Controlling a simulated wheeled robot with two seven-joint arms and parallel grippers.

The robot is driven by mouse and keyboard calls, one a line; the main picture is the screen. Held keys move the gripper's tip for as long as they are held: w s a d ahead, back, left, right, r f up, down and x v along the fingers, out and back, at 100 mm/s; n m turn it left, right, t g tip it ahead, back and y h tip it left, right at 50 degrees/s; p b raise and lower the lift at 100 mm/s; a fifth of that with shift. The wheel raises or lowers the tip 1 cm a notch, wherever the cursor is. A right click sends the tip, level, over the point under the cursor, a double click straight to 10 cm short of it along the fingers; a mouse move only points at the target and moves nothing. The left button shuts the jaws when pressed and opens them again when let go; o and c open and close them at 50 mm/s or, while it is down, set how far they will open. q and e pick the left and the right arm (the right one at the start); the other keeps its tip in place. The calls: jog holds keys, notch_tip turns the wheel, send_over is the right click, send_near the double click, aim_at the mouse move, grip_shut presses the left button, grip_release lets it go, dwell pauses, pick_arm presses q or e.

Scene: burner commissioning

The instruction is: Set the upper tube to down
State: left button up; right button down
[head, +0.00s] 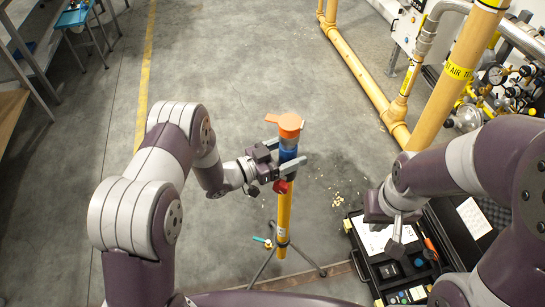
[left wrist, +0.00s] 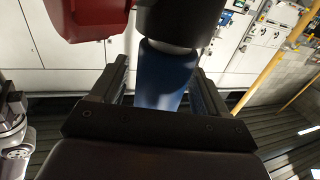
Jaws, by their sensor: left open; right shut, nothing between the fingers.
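A slim upright stand has a yellow post (head: 284,215), a blue tube section (head: 288,153) above it and an orange cap (head: 288,122) with a lever pointing left on top. A red part (head: 281,187) sits just below the gripper. My left gripper (head: 294,168) is open, with its fingers on either side of the upper column. In the left wrist view the blue tube (left wrist: 165,75) stands between the two fingers, under a black part (left wrist: 178,20); contact cannot be told. My right gripper (head: 396,243) is shut and empty, over the open case at lower right.
The open black case (head: 376,265) with papers and tools lies at lower right. Yellow pipes (head: 370,85) and gauges (head: 497,75) stand at upper right. The stand's tripod legs (head: 263,268) spread on the floor.

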pick_arm(q)
jog(key=v, duration=1.1)
jog(key=shift+f, duration=0.1)
